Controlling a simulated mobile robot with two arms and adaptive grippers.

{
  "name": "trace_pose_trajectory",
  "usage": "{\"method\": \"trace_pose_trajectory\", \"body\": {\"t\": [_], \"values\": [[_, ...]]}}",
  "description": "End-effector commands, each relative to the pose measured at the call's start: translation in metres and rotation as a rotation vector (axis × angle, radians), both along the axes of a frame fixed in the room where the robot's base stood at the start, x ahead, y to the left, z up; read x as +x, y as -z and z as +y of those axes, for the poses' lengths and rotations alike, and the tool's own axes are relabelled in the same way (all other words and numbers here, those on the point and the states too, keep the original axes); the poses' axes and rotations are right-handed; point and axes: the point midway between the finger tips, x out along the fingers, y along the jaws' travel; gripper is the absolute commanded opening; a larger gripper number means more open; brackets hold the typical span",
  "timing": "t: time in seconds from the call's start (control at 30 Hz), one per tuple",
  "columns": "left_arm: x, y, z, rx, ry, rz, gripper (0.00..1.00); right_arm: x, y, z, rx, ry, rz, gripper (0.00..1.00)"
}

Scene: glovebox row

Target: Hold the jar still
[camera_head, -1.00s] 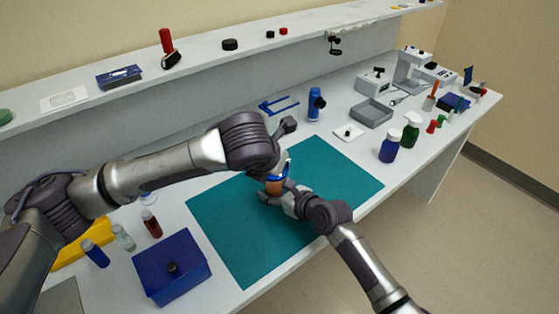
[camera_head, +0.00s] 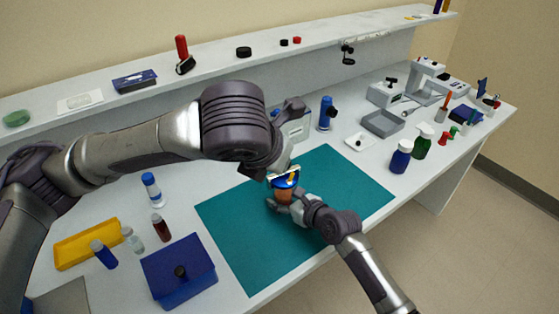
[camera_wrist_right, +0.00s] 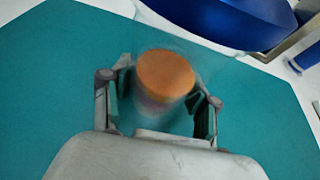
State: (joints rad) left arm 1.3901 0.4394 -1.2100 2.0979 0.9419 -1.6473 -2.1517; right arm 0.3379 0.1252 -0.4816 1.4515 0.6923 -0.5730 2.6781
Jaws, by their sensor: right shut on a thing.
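The orange-topped jar (camera_head: 285,195) stands over the teal mat (camera_head: 235,235). In the right wrist view the jar (camera_wrist_right: 166,76) shows its round orange top, and its lower part is blurred. My right gripper (camera_head: 280,204) is shut on the jar, with a finger on either side of it in the right wrist view (camera_wrist_right: 158,98). My left gripper (camera_head: 282,168) is just above the jar, mostly hidden by its own wrist. A blue curved thing (camera_head: 287,182) lies between it and the jar, and shows large in the right wrist view (camera_wrist_right: 235,18). I cannot tell whether the left jaws grip it.
A blue box (camera_head: 180,255), a yellow rack (camera_head: 75,250) and several small bottles stand left of the mat. A grey tray (camera_head: 383,123), a blue bottle (camera_head: 400,158) and a green bottle (camera_head: 422,142) stand at the right. The mat's right part is clear.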

Motion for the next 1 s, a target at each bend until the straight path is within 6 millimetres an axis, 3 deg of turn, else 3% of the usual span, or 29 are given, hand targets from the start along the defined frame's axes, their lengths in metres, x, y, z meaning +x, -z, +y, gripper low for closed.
{"method": "trace_pose_trajectory", "body": {"t": [0.07, 0.1, 0.27, 0.67, 1.0], "values": [[0.000, 0.000, 0.000, 0.000, 0.000, 0.000, 0.00, 0.000, 0.000, 0.000, 0.000, 0.001, 0.000, 0.08], [0.000, 0.000, 0.000, 0.000, 0.000, 0.000, 0.00, 0.000, 0.000, 0.000, 0.000, 0.001, 0.000, 0.61], [0.000, 0.000, 0.000, 0.000, 0.000, 0.000, 0.00, 0.000, 0.000, 0.000, 0.000, 0.001, 0.000, 0.88], [0.000, 0.000, 0.000, 0.000, 0.000, 0.001, 0.00, -0.003, -0.002, -0.003, 0.001, 0.000, -0.001, 0.89], [0.000, 0.000, 0.000, 0.000, 0.000, 0.000, 0.00, -0.047, -0.025, -0.040, 0.000, 0.001, -0.001, 0.89]]}}
